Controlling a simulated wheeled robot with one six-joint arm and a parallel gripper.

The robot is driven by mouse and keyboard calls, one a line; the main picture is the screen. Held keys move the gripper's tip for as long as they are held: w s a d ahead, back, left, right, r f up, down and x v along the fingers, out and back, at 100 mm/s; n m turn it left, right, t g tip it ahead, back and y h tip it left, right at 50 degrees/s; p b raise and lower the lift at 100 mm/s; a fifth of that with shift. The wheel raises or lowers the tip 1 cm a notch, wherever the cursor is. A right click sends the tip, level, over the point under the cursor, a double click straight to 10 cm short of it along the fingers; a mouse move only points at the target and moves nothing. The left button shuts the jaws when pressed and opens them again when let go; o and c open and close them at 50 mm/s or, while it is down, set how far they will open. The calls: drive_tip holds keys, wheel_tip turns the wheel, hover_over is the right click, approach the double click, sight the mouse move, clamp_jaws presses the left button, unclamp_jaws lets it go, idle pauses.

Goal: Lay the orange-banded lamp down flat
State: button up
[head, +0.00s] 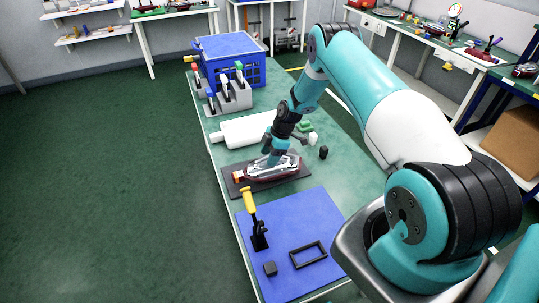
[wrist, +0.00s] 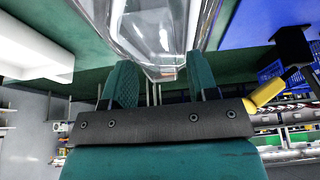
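A red and clear lamp (head: 266,172) sits low over a dark mat (head: 297,181), its long side level across the mat. An orange part (head: 238,177) shows at its left end. My gripper (head: 272,160) points down at the lamp's middle. In the wrist view the clear lens (wrist: 158,30) fills the top, its narrow end between the two teal fingers of my gripper (wrist: 160,66). The fingers stand apart, close to the lens sides. Whether they press on it is unclear. The lamp's underside is hidden, so I cannot tell if it rests fully on the mat.
In front lies a blue mat (head: 294,215) with a yellow-handled clamp (head: 253,218), a black frame (head: 308,254) and a dark block (head: 270,268). A small black object (head: 323,152) stands right.

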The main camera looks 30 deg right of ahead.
drive_tip(key=shift+o, duration=0.2)
drive_tip(key=a+b+v, duration=0.1)
drive_tip(key=b+v, duration=0.2)
drive_tip(key=v, duration=0.9)
drive_tip(key=s+a+r+m, duration=0.2)
drive_tip(key=s+a+r, duration=0.2)
drive_tip(key=a+r, duration=0.5)
drive_tip(key=s+a+r+m, duration=0.1)
drive_tip(key=s+a+r, duration=0.3)
drive_tip(key=a+r, duration=0.55)
drive_tip(key=s+a+r+m, duration=0.2)
drive_tip(key=s+a+r, duration=0.1)
drive_tip(key=s, duration=0.9)
drive_tip(key=s+a+r+m+g, duration=0.1)
drive_tip(key=s+a+r+m, duration=0.2)
drive_tip(key=s, duration=0.9)
drive_tip(key=a+r, duration=0.1)
drive_tip(key=a, duration=0.2)
drive_tip(key=shift+a+r, duration=0.15)
drive_tip(key=shift+a, duration=0.1)
